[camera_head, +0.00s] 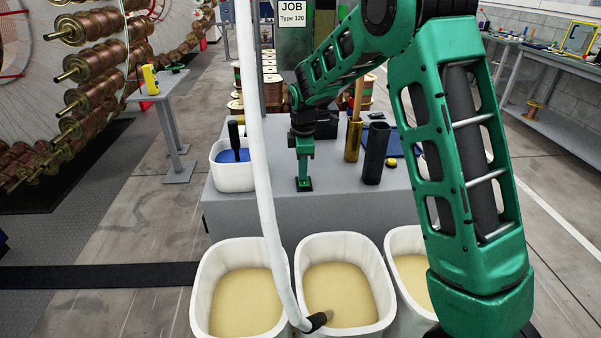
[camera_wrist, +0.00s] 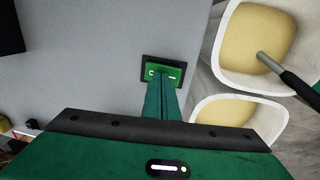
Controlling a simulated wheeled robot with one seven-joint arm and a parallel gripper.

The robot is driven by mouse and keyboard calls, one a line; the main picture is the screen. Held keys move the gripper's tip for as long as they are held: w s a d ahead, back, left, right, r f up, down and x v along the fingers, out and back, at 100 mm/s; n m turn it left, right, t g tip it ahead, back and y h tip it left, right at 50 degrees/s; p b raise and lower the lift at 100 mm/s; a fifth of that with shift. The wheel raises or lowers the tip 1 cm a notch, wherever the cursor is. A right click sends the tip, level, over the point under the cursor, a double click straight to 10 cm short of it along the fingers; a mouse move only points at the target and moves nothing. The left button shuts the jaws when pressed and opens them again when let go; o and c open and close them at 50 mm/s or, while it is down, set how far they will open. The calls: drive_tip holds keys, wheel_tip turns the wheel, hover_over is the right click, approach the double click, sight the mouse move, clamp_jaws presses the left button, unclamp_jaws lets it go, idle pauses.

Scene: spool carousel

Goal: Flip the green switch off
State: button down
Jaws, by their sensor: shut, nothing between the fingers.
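The green switch (camera_head: 306,187) sits on the grey table top near its front edge, right under my gripper. In the wrist view the green switch (camera_wrist: 174,71) is a green plate in a dark frame with a small white mark. My gripper (camera_head: 304,177) points down with its fingers shut and empty. In the wrist view the green fingers of my gripper (camera_wrist: 163,80) reach onto the switch plate and hide part of it. I cannot tell whether the tips touch it or which way the switch is set.
The grey table (camera_head: 330,207) also bears a white tub (camera_head: 234,178) at left, and a brass cylinder (camera_head: 353,140) and black cylinder (camera_head: 375,155) at right. White bins (camera_head: 345,243) of yellow material stand in front. A white hose (camera_head: 262,190) hangs left of my gripper.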

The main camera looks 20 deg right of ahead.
drive_tip(key=shift+r, duration=0.15)
wheel_tip(320, 180, up, 14)
drive_tip(key=w, duration=0.2)
drive_tip(key=shift+d+f, duration=0.2)
drive_tip(key=shift+f, duration=0.05)
